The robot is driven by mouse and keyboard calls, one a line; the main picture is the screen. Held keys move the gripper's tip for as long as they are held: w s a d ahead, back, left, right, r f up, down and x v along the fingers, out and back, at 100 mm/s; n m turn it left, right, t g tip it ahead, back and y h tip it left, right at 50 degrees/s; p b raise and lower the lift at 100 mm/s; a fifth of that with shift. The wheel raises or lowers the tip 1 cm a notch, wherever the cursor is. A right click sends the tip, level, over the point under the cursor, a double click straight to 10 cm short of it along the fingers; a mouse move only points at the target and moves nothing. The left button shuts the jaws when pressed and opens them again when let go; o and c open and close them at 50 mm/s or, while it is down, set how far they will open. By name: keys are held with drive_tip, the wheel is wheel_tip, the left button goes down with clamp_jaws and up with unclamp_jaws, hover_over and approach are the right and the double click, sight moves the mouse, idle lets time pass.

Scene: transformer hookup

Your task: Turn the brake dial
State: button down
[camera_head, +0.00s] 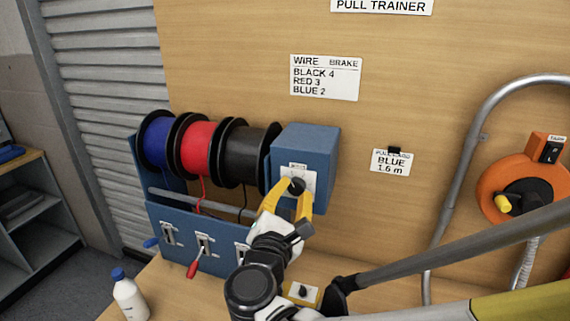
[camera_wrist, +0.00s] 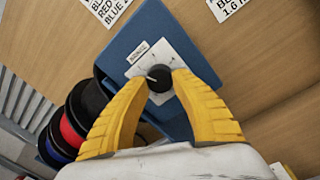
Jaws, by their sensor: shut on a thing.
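The brake dial (camera_wrist: 158,78) is a small black knob with a white pointer line on a white plate (camera_wrist: 178,52). The plate is on the face of a blue box (camera_head: 306,148) at the right end of the wire spools. In the head view the dial (camera_head: 296,186) is partly hidden by my yellow fingers. My gripper (camera_head: 287,194) is shut on the dial, with one fingertip on each side of it. In the wrist view my gripper (camera_wrist: 160,84) reaches up from below to the knob. The pointer line points towards the upper left in the wrist view.
Blue (camera_head: 157,141), red (camera_head: 199,147) and black (camera_head: 242,155) wire spools stand left of the box. A sign (camera_head: 326,78) lists black 4, red 3, blue 2. A card (camera_head: 390,161) says blue 1.6 m. A white bottle (camera_head: 130,298) stands front left. An orange reel (camera_head: 514,187) is at right.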

drive_tip(key=c, duration=1)
unclamp_jaws()
drive_tip(key=v, duration=1.2)
drive_tip(key=shift+f, duration=0.1)
